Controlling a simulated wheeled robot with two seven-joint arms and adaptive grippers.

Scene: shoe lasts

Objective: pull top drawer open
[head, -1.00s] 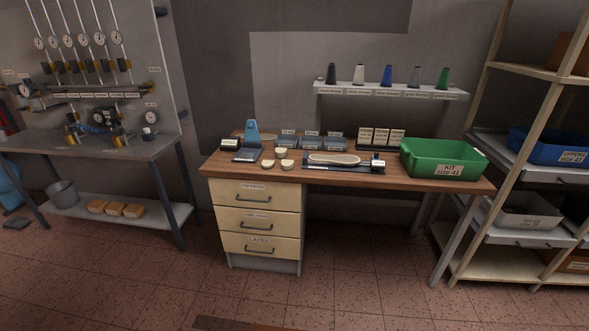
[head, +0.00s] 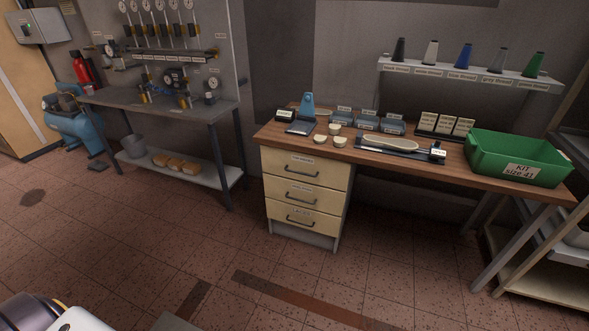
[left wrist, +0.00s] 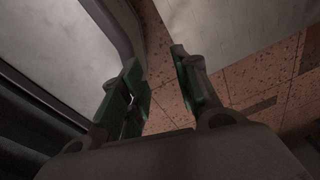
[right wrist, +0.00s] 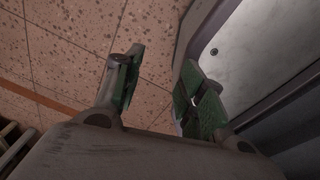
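The top drawer (head: 306,176) is the uppermost of three cream drawers under the left side of the wooden workbench. It has a dark bar handle (head: 302,172) and a label above it. All three drawer fronts look flush and closed. My left gripper (left wrist: 160,88) is open and empty over the tiled floor in the left wrist view. My right gripper (right wrist: 158,85) is open and empty over the floor in the right wrist view. Neither gripper shows in the head view, and both are away from the drawers.
The workbench top (head: 460,178) carries a green kit bin (head: 517,158), a shoe last (head: 388,144) and small blocks. A grey gauge bench (head: 165,112) stands to the left. A shelving rack is at the right edge. The floor (head: 150,240) before the drawers is clear.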

